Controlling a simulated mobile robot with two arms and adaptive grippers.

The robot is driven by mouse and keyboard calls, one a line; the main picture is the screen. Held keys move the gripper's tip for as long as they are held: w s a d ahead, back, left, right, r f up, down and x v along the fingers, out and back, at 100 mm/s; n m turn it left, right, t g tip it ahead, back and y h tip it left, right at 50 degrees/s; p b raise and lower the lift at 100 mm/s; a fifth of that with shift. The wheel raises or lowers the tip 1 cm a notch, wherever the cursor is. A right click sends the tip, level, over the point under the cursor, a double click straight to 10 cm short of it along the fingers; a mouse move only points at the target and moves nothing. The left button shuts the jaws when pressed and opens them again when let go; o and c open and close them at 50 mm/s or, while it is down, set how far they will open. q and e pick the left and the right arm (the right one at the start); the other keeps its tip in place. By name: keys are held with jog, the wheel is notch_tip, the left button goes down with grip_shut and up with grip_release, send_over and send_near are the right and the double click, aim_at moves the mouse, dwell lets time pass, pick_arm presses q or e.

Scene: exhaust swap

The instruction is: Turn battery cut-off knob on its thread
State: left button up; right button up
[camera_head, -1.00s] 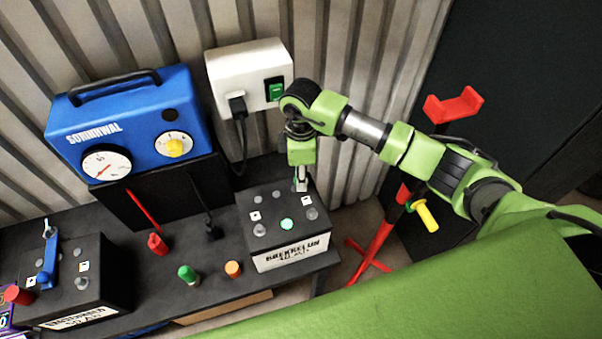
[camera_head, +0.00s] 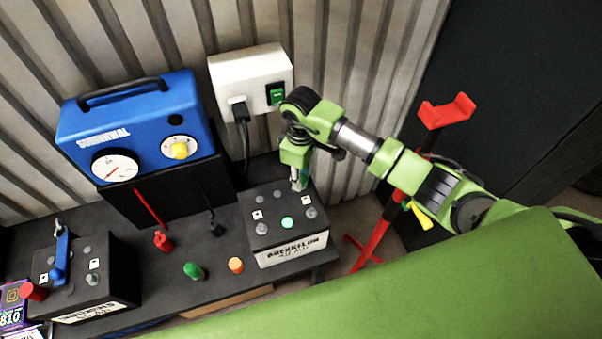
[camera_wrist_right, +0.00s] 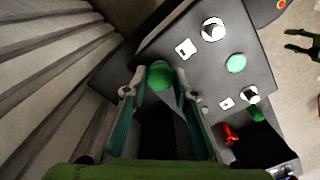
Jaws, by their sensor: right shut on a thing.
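My right gripper (camera_head: 299,186) reaches down to the back right of the right-hand black battery (camera_head: 285,248). In the right wrist view its two fingers (camera_wrist_right: 160,90) are closed around a round green knob (camera_wrist_right: 160,75). The knob sits between the fingertips at the battery's edge; its thread and lower part are hidden. In the head view the fingers hide the knob. My left gripper is not in the head view; a small green and black shape (camera_wrist_right: 303,44) at the right of the right wrist view may be it.
A second battery (camera_head: 95,290) with a blue lever (camera_head: 61,257) and red knob (camera_head: 33,292) stands at the left. A blue charger (camera_head: 140,125) and white socket box (camera_head: 250,80) are behind. Green (camera_head: 194,271) and orange (camera_head: 236,265) caps lie on the bench. A red stand (camera_head: 380,235) is at right.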

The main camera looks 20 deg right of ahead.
jog(key=shift+w+r, duration=0.1)
jog(key=o, duration=1.1)
notch_tip(320, 180, up, 7)
jog(key=shift+r, duration=0.2)
